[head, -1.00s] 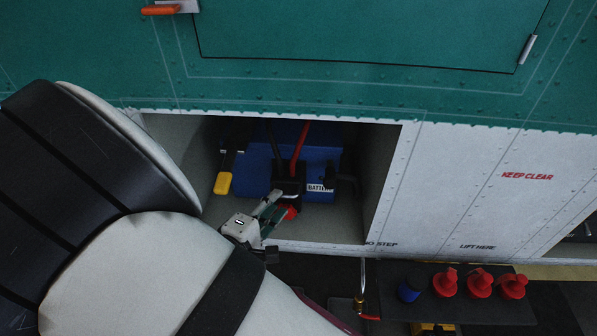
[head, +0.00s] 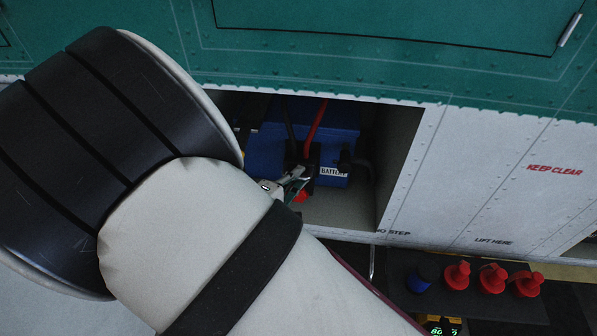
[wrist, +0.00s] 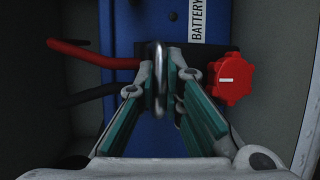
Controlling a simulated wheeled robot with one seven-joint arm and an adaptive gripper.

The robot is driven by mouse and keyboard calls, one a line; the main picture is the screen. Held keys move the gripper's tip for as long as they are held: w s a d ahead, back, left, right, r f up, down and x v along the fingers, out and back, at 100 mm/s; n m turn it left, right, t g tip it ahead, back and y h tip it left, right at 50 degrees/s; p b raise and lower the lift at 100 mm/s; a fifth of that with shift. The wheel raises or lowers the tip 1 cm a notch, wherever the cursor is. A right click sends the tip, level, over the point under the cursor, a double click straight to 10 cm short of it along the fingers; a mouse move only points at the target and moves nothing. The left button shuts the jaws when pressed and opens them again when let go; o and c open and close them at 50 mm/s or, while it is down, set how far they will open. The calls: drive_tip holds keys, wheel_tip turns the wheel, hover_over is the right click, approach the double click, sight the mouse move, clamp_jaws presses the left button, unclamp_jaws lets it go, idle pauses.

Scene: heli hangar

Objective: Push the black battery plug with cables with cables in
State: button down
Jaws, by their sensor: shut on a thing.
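The black battery plug (head: 313,155) is at the front of the blue battery (head: 275,150) in the open bay, with a red and a black cable running up from it. My gripper (head: 302,176) reaches in from the lower left and meets the plug. In the wrist view my gripper (wrist: 168,80) is shut around a metal loop (wrist: 158,70), seemingly the plug's handle. The red cable (wrist: 95,55) and black cable (wrist: 85,95) run left there. The fingers hide most of the plug, and I cannot tell whether it is fully seated.
A red knob (wrist: 229,80) sits close to the right finger. The bay's right wall (head: 402,165) and lower sill (head: 345,232) bound the opening. A black shelf (head: 400,285) outside carries a blue cap (head: 422,280) and several red caps (head: 457,275).

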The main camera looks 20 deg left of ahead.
sight(298, 163)
drive_tip(key=w+b, duration=0.2)
drive_tip(key=w, duration=0.1)
drive_tip(key=shift+w+a, duration=0.15)
drive_tip(key=shift+a, duration=0.25)
drive_tip(key=c, duration=1.7)
unclamp_jaws()
drive_tip(key=shift+w, duration=0.1)
drive_tip(key=v, duration=1.2)
drive_tip(key=shift+d, duration=0.1)
